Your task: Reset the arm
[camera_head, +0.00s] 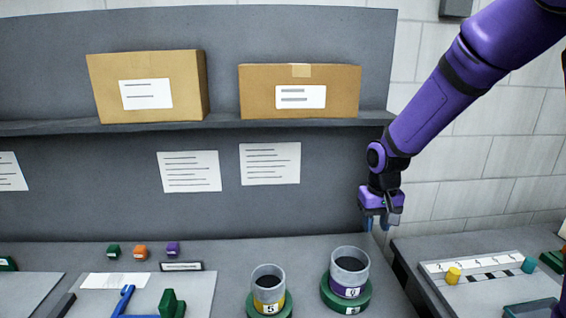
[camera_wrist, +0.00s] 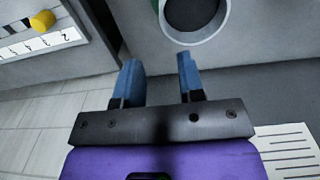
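My purple arm reaches in from the upper right in the head view, with my gripper (camera_head: 376,222) hanging above the right end of the workbench, just beyond the right cup. In the wrist view my gripper (camera_wrist: 158,78) shows two blue fingers spread apart with nothing between them. The grey cup with a purple label (camera_head: 350,272) stands upright in a green ring base, and its rim also shows in the wrist view (camera_wrist: 205,38), beyond the fingertips and apart from them.
A second grey cup with a yellow label (camera_head: 268,287) stands left of it. Green, orange (camera_head: 140,252) and purple small blocks sit farther left. Two cardboard boxes (camera_head: 150,88) (camera_head: 300,92) rest on the shelf above. A side table (camera_head: 480,300) with a numbered strip stands right, across a gap.

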